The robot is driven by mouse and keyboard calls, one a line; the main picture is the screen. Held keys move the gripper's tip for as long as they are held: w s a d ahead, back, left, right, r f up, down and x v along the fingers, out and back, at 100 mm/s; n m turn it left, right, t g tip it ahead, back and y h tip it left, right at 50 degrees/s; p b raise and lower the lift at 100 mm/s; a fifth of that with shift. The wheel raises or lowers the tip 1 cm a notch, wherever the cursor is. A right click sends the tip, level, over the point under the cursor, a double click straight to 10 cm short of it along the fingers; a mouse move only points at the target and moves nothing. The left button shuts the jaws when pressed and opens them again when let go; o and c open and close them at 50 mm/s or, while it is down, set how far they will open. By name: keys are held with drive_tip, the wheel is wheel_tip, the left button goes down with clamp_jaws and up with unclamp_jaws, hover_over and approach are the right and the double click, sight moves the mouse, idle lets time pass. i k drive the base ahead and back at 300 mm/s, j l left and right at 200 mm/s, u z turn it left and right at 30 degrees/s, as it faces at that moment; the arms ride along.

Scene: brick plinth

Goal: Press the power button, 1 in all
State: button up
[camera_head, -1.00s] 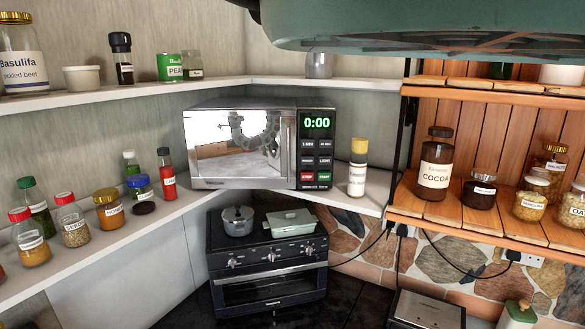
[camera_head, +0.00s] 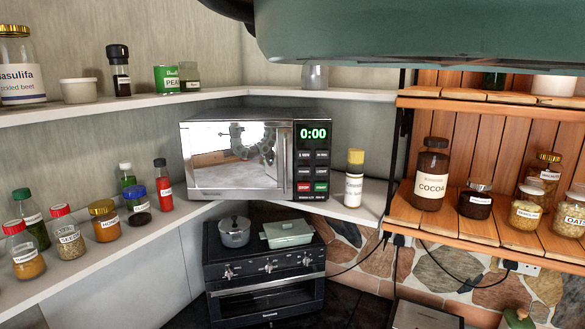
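The microwave (camera_head: 234,193) stands on the white corner shelf with its door shut. Its reflective door fills the left and middle of its front. The control panel (camera_head: 313,146) is on its right side, with a green 0:00 display (camera_head: 313,133) at the top. Below are dark buttons in two columns, then a red stop button (camera_head: 304,187) and a green start button (camera_head: 321,187). The labels on the dark buttons are too small to read surely, so I cannot tell which one is power. My gripper is not in view.
A spice bottle (camera_head: 354,178) with a yellow cap stands just right of the microwave. A toaster oven (camera_head: 265,272) with pots sits below. Jars line the shelves on both sides. A large teal body (camera_head: 430,35) hangs across the top right.

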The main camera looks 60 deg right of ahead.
sight(302, 170)
drive_tip(key=l+z, duration=0.35)
drive_tip(key=i+l+z, duration=0.15)
drive_tip(key=z, duration=0.25)
drive_tip(key=i+l+z, duration=0.15)
drive_tip(key=z, duration=0.2)
drive_tip(key=l, duration=0.1)
